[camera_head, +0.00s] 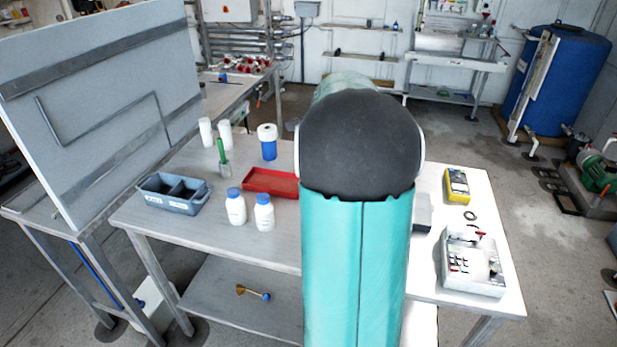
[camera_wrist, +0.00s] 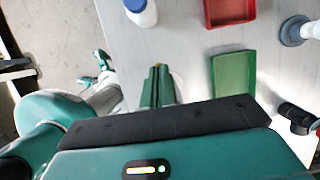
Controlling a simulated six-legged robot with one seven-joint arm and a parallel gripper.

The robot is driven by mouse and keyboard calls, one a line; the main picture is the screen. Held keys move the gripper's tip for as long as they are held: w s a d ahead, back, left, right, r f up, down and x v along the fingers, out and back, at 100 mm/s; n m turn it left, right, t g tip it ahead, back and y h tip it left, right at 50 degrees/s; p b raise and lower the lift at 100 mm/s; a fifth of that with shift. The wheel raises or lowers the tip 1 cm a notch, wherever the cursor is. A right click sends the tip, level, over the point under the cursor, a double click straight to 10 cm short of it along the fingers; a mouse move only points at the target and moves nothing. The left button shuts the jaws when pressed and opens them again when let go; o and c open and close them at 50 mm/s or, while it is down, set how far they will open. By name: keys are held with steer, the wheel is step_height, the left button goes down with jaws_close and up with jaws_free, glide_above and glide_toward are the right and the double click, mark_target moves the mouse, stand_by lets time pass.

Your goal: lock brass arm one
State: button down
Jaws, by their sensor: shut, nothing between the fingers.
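I cannot make out any brass arm for certain. A small brass-coloured piece with a blue end (camera_head: 252,292) shows low down, on the shelf under the table; I cannot tell what it is. Red-handled fittings (camera_head: 237,64) on a far bench are too small to read. My gripper (camera_wrist: 158,70) shows in the wrist view with its two green fingers together and empty, above the grey tabletop. In the head view my own arm covers the middle and hides my gripper and part of the table.
The table (camera_head: 190,228) bears a red tray (camera_head: 271,181), two white bottles (camera_head: 236,208), a divided bin (camera_head: 172,193), a yellow device (camera_head: 457,185) and a grey instrument (camera_head: 473,262). A green tray (camera_wrist: 234,78) lies right of my fingers. A large pale board (camera_head: 110,100) stands at left.

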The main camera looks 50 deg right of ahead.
steer(key=shift+w+a+f+g+h, duration=0.3)
steer(key=shift+w+g+h, duration=0.15)
steer(key=shift+g, duration=0.45)
step_height(320, 180, down, 7)
steer(key=w+g+h, duration=0.1)
steer(key=g+h, duration=0.5)
steer(key=g, duration=0.6)
steer(key=shift+w+a+r+g, duration=0.15)
steer(key=shift+w+a+g, duration=0.1)
steer(key=shift+a+g, duration=0.1)
steer(key=shift+s+h, duration=0.1)
steer(key=shift+h, duration=0.15)
steer(key=shift+s+d+r, duration=0.15)
steer(key=shift+s+d, duration=0.25)
steer(key=shift+s, duration=0.25)
steer(key=v, duration=1.3)
steer(key=shift+w+a+r, duration=0.2)
steer(key=shift+w+r, duration=0.05)
steer(key=shift+w, duration=0.05)
steer(key=shift+r, duration=0.1)
